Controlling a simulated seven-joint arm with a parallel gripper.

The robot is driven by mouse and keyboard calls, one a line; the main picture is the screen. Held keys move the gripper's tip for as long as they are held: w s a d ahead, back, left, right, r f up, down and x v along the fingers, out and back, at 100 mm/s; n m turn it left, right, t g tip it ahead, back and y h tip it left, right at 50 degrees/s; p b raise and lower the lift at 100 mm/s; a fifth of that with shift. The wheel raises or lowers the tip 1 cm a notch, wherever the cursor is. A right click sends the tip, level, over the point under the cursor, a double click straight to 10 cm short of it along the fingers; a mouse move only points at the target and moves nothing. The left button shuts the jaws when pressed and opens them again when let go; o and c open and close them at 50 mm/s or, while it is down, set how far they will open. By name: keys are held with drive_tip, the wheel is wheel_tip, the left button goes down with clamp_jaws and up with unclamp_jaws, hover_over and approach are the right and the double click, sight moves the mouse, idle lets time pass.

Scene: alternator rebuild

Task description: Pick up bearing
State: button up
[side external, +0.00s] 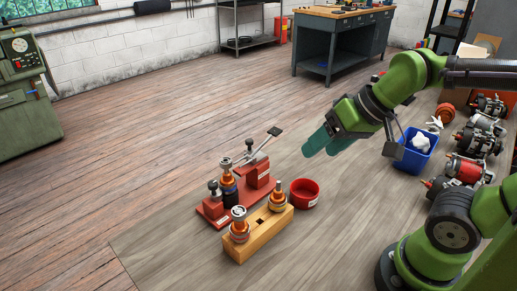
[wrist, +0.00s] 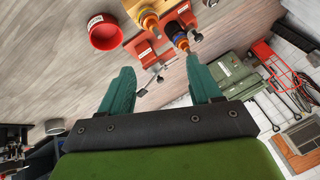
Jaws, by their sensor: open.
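I cannot make out a separate bearing for certain. Ring-like metal parts sit at the top of an upright orange-and-dark rotor (side external: 228,185) in a red fixture (side external: 212,211); which of them is a bearing is too small to tell. Two similar copper-coloured parts, one at the front (side external: 239,228) and one at the back (side external: 277,198), stand in a wooden block (side external: 262,236). My gripper (side external: 320,143) is open and empty, with teal fingers, in the air above and to the right of the fixture. In the wrist view its fingers (wrist: 160,70) are spread apart, with the rotor (wrist: 180,38) beyond them.
A red bowl (side external: 304,194) stands right of the fixture; its inside looks empty in the wrist view (wrist: 104,32). A lever handle (side external: 262,145) rises behind the fixture. A blue bin (side external: 410,155) and several alternators (side external: 470,168) are at the right.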

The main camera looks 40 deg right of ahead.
drive_tip(key=w+a+r+n+g, duration=0.1)
drive_tip(key=w+a+r+n, duration=0.15)
drive_tip(key=w, duration=0.45)
drive_tip(key=w+a+r+n+g, duration=0.1)
drive_tip(key=w+a+n, duration=0.25)
drive_tip(key=w, duration=0.25)
drive_tip(key=n, duration=0.2)
hover_over(225, 160)
drive_tip(key=s+d, duration=0.1)
drive_tip(key=s, duration=0.2)
wheel_tip(225, 160, down, 8)
drive_tip(key=shift+h, duration=0.3)
drive_tip(key=shift+x, duration=2.8)
drive_tip(key=c, duration=1.1)
drive_tip(key=shift+r, duration=0.15)
